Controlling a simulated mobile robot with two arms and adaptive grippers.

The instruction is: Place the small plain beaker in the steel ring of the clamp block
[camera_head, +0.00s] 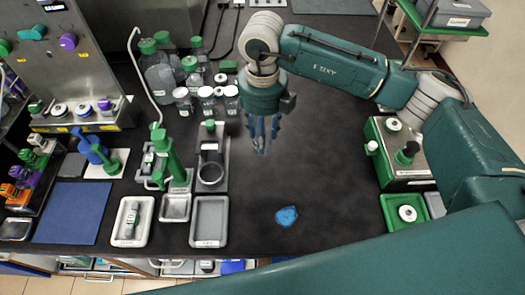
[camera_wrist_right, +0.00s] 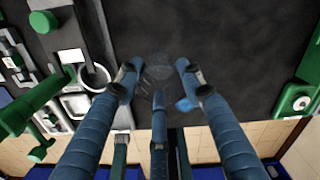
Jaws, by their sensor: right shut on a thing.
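My right gripper (camera_head: 258,138) hangs with its blue fingers pointing down over the middle of the dark bench. In the right wrist view, its fingers (camera_wrist_right: 155,82) are shut around a small clear beaker (camera_wrist_right: 154,70), which is faint and hard to outline. The clamp block (camera_head: 211,132) stands to the left of the gripper, with a green knob on top. Its steel ring (camera_head: 211,181) is on the near side and looks empty; the ring also shows in the right wrist view (camera_wrist_right: 109,76), left of the beaker. My left gripper is out of view.
A crumpled blue item (camera_head: 287,216) lies on the bench near the front. A grey tray (camera_head: 209,241) sits in front of the clamp block, and a green stand (camera_head: 165,155) is left of it. Several bottles and white-capped jars (camera_head: 205,94) stand behind. The bench right of the gripper is mostly clear.

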